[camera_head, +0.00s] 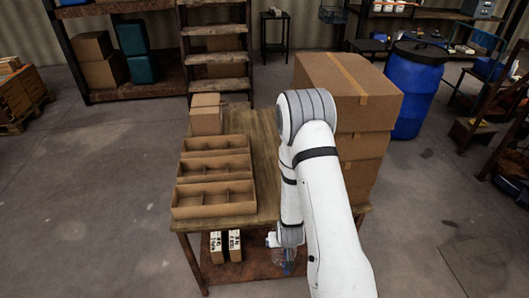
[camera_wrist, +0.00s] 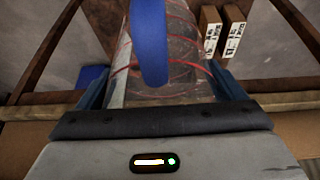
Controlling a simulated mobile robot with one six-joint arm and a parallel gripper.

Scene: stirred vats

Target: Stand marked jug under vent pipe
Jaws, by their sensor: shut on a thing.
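The jug (camera_wrist: 180,60) is clear with red marking lines and a blue handle (camera_wrist: 149,40), seen close up in the wrist view. My gripper (camera_wrist: 162,92) has one finger on each side of it and is shut on it. In the head view my gripper (camera_head: 286,247) reaches down at the table's near edge, and the jug (camera_head: 288,264) shows only as a small bluish shape over the lower shelf. Whether the jug touches the shelf I cannot tell. I cannot make out a vent pipe in either view.
Two labelled boxes (camera_head: 225,247) stand on the lower shelf (camera_head: 222,273), left of the jug. A blue drum (camera_head: 412,95) stands behind right.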

